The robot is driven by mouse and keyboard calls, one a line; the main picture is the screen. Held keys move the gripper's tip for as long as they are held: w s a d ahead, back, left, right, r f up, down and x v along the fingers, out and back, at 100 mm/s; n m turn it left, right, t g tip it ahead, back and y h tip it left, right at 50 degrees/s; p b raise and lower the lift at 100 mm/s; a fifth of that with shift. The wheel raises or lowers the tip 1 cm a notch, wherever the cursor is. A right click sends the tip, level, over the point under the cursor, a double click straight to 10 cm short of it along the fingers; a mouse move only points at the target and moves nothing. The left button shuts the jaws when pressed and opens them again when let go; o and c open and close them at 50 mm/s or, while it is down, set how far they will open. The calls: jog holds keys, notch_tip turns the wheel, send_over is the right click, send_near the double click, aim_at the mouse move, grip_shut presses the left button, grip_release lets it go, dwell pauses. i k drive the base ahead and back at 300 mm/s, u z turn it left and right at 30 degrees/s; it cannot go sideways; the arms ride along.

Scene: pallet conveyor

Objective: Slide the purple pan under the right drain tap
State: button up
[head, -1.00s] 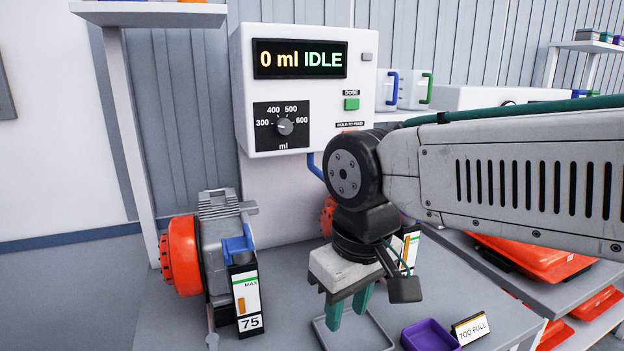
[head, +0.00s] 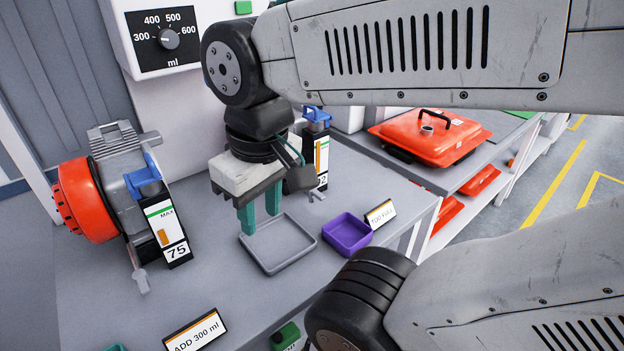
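The purple pan (head: 347,236) sits on the grey bench near its right edge, beside a "TOO FULL" card. It looks empty. The right unit stands behind it, mostly hidden by my arm. Its gauge (head: 322,165) shows, with a small grey drain tap (head: 317,195) low at its front. The pan is in front of and to the right of this tap, not under it. My gripper (head: 259,213) points down with teal fingers apart and nothing visible between them. It is left of the purple pan, over or near the back left of a grey tray (head: 262,266).
The left unit (head: 125,190) has an orange-red end, a gauge reading 75 and its own tap (head: 141,281). A "TOO FULL" card (head: 380,213) stands right of the pan. An "ADD 300 ml" card (head: 194,331) is at the front. Red containers (head: 430,137) sit on a side shelf.

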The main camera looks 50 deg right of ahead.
aim_at(346, 234)
jog(key=z, duration=0.55)
jog(key=k, duration=1.3)
jog(key=z, duration=0.05)
jog(key=i, duration=0.65)
jog(key=u, duration=0.6)
